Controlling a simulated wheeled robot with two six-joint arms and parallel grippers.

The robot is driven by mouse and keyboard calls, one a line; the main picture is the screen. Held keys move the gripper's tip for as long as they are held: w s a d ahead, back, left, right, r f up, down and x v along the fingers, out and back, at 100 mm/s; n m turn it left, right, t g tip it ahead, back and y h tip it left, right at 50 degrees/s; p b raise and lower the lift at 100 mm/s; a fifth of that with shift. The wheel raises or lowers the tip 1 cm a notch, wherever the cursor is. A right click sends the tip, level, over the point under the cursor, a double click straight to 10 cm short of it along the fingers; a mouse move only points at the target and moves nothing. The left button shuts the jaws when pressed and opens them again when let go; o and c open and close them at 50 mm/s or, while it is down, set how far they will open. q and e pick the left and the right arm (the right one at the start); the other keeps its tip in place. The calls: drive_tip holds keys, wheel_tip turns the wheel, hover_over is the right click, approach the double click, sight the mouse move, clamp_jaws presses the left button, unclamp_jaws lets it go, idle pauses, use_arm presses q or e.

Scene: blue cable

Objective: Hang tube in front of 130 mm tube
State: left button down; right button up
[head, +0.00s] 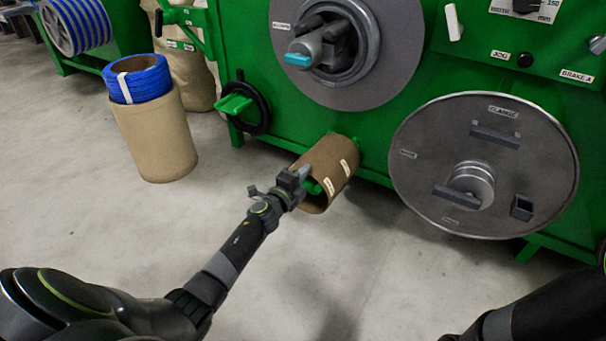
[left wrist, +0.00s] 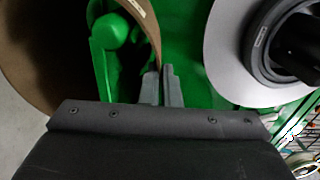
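A brown cardboard tube (head: 332,168) with small pale labels sits around a green bar low on the green machine, its open end toward me. The labels are too small to read, and I cannot tell whether it is one tube or two end to end. My left gripper (head: 302,174) is at the tube's near rim. In the left wrist view the tube wall (left wrist: 148,25) runs down between the nearly closed fingertips (left wrist: 160,84), which pinch it. The green bar with a round knob (left wrist: 112,31) shows inside the tube. My right gripper is out of view.
A large grey disc (head: 420,165) stands right of the tube, and another disc (head: 390,85) is above it. A black handwheel (head: 262,110) is to the left. A tan cylinder (head: 155,140) with a blue cable coil (head: 145,85) stands on the floor at left. The floor in front is clear.

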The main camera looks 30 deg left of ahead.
use_arm(q)
drive_tip(key=shift+f+b, duration=0.5)
idle(0.8)
drive_tip(key=c, duration=2.1)
unclamp_jaws()
drive_tip(key=o, duration=0.5)
drive_tip(key=shift+o, duration=0.5)
drive_tip(key=o, duration=0.5)
drive_tip(key=shift+f, duration=0.2)
drive_tip(key=shift+s, duration=0.7)
